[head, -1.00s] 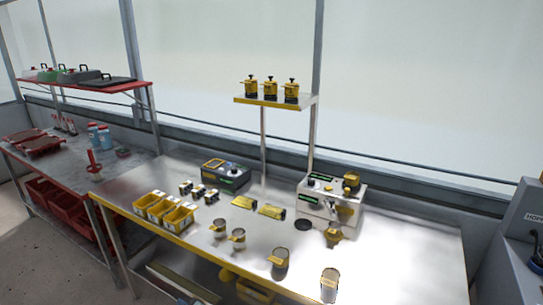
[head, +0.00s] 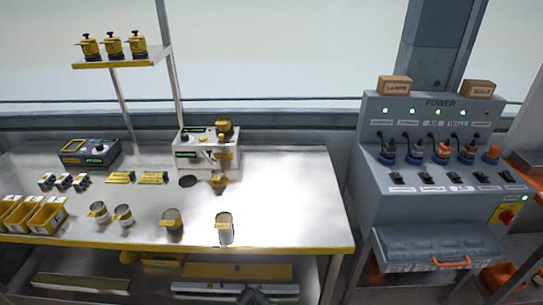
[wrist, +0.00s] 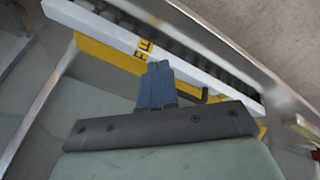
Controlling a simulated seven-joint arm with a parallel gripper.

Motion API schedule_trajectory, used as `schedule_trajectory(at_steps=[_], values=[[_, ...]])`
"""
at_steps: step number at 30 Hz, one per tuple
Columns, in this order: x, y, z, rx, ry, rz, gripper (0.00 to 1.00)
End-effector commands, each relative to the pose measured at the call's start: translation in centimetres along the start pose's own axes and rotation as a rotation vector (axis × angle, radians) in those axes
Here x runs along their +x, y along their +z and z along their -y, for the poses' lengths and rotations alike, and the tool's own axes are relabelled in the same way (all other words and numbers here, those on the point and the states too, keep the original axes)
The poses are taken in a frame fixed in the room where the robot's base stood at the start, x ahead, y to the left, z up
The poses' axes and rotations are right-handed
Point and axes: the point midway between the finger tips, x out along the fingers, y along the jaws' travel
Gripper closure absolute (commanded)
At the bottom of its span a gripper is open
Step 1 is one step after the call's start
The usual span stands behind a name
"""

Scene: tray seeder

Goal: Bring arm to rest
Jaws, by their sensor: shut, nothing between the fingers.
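My gripper (wrist: 157,68) shows in the wrist view, with its blue-grey fingers pressed together and nothing between them. Its fingertips point toward a yellow strip (wrist: 97,52) with dark lettering and a pale bar beyond it. I cannot tell whether they touch it. In the head view, only a dark shape shows at the bottom edge, in front of the workbench (head: 290,205); I cannot make out the fingers there.
Metal cups, including one near the front right (head: 225,230), stand on the bench. Yellow bins (head: 45,217) are at left, and a white machine (head: 205,145) stands at the back. A grey power console (head: 440,190) stands right of the bench. The bench's right part is clear.

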Motion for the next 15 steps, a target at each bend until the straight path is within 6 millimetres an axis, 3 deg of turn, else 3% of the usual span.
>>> schedule_trajectory(at_steps=[1,7,15], values=[[0.0,2.9,-1.4,0.037,0.003,0.063,1.00],[-0.6,12.9,-4.5,0.179,-0.017,0.311,1.00],[-4.0,25.1,-5.2,0.372,-0.107,0.628,1.00]])
